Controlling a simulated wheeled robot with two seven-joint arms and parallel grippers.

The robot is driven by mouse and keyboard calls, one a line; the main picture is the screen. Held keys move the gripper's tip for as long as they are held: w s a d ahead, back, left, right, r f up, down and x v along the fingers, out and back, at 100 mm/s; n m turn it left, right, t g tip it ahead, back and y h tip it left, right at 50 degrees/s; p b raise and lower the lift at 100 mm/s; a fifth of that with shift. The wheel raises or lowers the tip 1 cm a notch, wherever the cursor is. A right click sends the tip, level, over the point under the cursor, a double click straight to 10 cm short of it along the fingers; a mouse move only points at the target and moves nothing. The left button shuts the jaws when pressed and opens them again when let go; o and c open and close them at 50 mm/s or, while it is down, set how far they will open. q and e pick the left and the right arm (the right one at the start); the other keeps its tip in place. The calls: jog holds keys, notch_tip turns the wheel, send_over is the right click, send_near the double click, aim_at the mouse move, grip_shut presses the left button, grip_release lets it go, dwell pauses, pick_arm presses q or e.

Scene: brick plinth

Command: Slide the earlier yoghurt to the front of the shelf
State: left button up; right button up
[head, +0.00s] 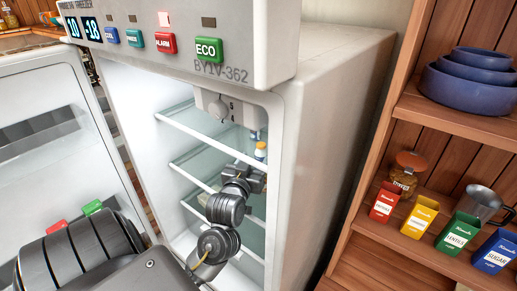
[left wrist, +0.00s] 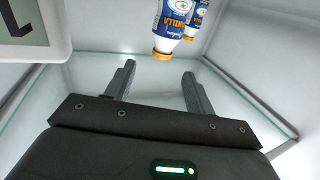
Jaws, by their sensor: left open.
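Two white and blue yoghurt bottles stand one behind the other inside the open fridge. The nearer bottle (left wrist: 170,25), with an orange cap, shows just beyond my left gripper's fingertips in the left wrist view, and the other bottle (left wrist: 198,14) is partly hidden behind it. In the head view a bottle with a yellow-orange cap (head: 260,152) shows just above my left gripper (head: 255,176). My left gripper (left wrist: 158,78) is open and empty, its fingers apart from the bottles. No dates can be read, so I cannot tell which yoghurt is earlier. My right gripper is not in view.
Glass shelves (head: 190,115) fill the fridge, with the fridge's side wall (head: 330,100) to the right. The open door (head: 45,120) is on the left. A wooden rack (head: 440,115) with boxes and bowls stands at the right.

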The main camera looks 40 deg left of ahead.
pick_arm(q)
jog(key=p+x, duration=0.3)
jog(key=x, duration=0.5)
jog(key=shift+w+a, duration=0.2)
jog(key=shift+a, duration=0.1)
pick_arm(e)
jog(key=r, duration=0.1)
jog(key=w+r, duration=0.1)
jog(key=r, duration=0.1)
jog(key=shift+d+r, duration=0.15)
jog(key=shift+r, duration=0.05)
pick_arm(q)
jog(key=shift+w, duration=0.1)
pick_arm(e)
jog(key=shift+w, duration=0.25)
